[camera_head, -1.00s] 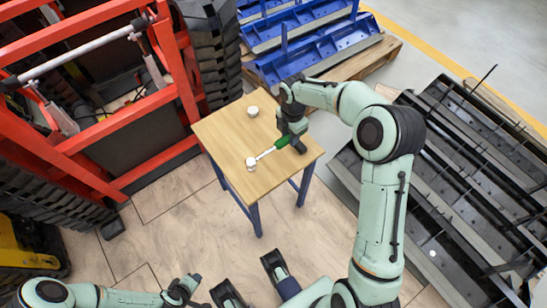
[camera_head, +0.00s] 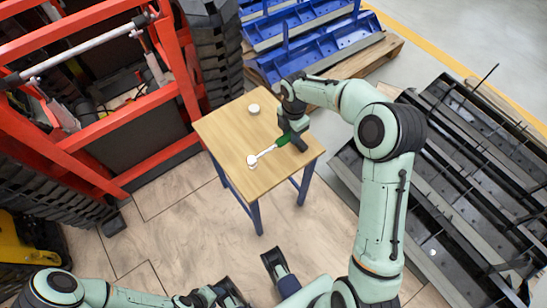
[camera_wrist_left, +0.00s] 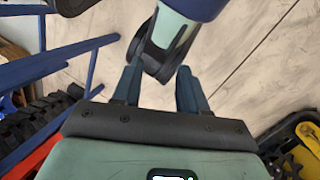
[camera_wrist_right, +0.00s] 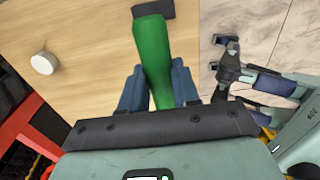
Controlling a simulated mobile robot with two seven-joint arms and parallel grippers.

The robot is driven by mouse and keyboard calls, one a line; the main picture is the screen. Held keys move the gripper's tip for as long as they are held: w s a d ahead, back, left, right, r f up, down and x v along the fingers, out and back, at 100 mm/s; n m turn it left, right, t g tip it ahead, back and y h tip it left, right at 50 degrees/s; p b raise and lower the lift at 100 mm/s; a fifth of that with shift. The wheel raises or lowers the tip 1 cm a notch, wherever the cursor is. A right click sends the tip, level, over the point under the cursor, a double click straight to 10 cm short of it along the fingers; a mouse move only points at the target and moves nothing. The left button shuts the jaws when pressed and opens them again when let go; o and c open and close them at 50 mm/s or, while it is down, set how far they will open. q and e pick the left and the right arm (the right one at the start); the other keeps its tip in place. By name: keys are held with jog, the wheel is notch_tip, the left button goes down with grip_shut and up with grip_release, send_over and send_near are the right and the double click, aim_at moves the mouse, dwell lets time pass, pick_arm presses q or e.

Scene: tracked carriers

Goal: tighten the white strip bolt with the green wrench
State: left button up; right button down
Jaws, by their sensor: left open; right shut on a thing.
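A second white disc (camera_head: 254,109) stands further back and also shows in the right wrist view (camera_wrist_right: 44,63). I cannot make out a strip on either. My right gripper (camera_head: 299,143) is shut on the wrench's green handle (camera_wrist_right: 152,55). My left gripper (camera_head: 236,296) is open and empty, low over the floor; its fingers show in the left wrist view (camera_wrist_left: 158,88).
The small wooden table (camera_head: 228,137) on blue legs is otherwise mostly bare. A red frame (camera_head: 150,155) stands on the left. Blue parts lie on a pallet (camera_head: 385,50) behind, and dark metal sections (camera_head: 470,150) lie on the right. The floor in front is free.

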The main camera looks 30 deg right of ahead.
notch_tip(320, 180, up, 8)
jog(key=p, duration=0.7)
pick_arm(q)
jog(key=shift+g, duration=0.7)
jog(key=s+r, duration=0.1)
jog(key=s+r+b, duration=0.2)
jog(key=r, duration=0.1)
jog(key=shift+s+d, duration=0.25)
jog(key=shift+s, duration=0.15)
pick_arm(e)
jog(key=s, duration=2)
